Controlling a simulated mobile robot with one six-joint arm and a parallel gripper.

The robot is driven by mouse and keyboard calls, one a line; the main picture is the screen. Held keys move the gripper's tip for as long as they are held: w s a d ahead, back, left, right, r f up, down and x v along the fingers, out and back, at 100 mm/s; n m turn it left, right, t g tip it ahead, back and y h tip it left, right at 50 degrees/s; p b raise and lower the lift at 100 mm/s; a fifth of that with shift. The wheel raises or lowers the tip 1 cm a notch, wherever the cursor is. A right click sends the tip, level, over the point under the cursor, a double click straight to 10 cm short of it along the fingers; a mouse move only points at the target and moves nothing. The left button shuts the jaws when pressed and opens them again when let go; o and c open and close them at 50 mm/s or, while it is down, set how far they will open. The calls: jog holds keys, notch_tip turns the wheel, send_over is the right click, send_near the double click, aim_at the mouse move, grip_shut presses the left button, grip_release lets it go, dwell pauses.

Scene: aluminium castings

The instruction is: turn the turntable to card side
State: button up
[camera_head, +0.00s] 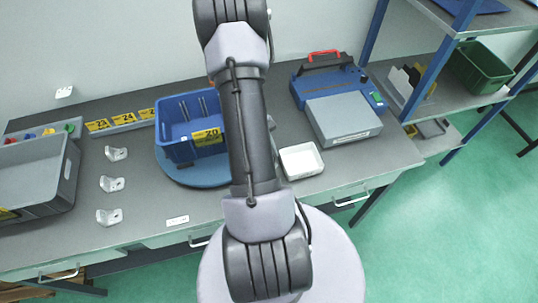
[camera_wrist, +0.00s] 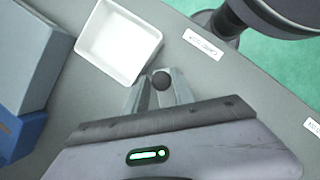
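The turntable (camera_head: 176,174) is a round blue-grey disc on the bench in the head view. A blue open bin (camera_head: 178,150) stands on it, with a yellow card marked 20 (camera_head: 208,137) on its front side, toward the right. My arm covers the disc's right edge. In the head view my gripper is hidden behind the arm. In the wrist view my gripper (camera_wrist: 160,82) points down at the bench, its two pale fingers close together around a small dark round spot. I see no task object between them. The turntable does not show in the wrist view.
A white tray (camera_head: 301,161) is close by and shows in the wrist view (camera_wrist: 120,42). A blue and grey machine (camera_head: 340,112) stands right. A grey crate (camera_head: 38,178) and several metal brackets (camera_head: 111,184) lie left. A small label (camera_head: 177,221) lies near the front edge.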

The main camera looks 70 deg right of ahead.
jog(key=o, duration=0.3)
jog(key=shift+d, duration=0.3)
jog(key=shift+o, duration=0.2)
jog(key=shift+a+r, duration=0.15)
jog(key=p+v, duration=0.4)
jog(key=v, duration=1.3)
jog(key=shift+r, duration=0.1)
